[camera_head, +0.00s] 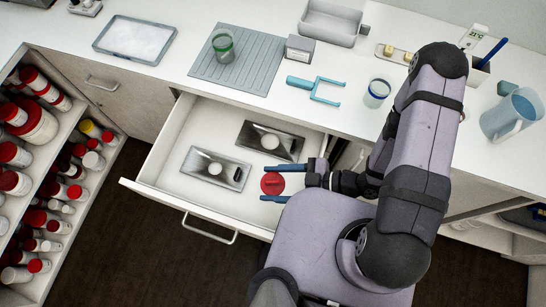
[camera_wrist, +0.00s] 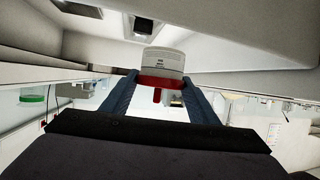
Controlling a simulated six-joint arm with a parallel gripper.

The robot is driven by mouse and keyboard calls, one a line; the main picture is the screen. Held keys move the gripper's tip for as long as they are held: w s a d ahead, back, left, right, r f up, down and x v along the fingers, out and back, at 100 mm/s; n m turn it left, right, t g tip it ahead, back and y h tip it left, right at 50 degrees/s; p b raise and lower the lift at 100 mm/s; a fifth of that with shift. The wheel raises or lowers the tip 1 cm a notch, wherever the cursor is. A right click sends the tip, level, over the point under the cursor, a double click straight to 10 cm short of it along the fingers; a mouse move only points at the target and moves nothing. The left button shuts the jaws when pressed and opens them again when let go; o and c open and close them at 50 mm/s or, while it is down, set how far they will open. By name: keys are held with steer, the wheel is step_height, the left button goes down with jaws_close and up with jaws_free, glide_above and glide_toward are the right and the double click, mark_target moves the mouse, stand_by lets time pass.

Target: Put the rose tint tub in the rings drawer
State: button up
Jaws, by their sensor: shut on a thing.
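The rose tint tub (camera_head: 272,183) shows its round red lid between the fingertips of my gripper (camera_head: 268,184), over the front right part of an open drawer. In the wrist view the tub (camera_wrist: 163,62) has a white labelled body and a red lid, with my gripper (camera_wrist: 161,84) shut on its sides. I cannot tell whether the tub's base touches the drawer floor. The open white drawer (camera_head: 158,168) is pulled out below the counter; I cannot read a label on it, so I cannot confirm that it is the rings drawer.
The drawer's left front is clear. A rack of red-lidded tubs (camera_head: 38,125) stands left. A glass jar (camera_head: 222,46) and blue fork-shaped tool (camera_head: 318,88) are on the counter.

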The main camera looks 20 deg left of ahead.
mark_target(274, 188)
steer(key=shift+f, duration=0.2)
steer(key=shift+f, duration=1.8)
steer(key=shift+f, duration=0.15)
steer(key=shift+f, duration=0.35)
steer(key=shift+f, duration=0.15)
steer(key=o, duration=1.1)
steer(key=shift+c, duration=0.2)
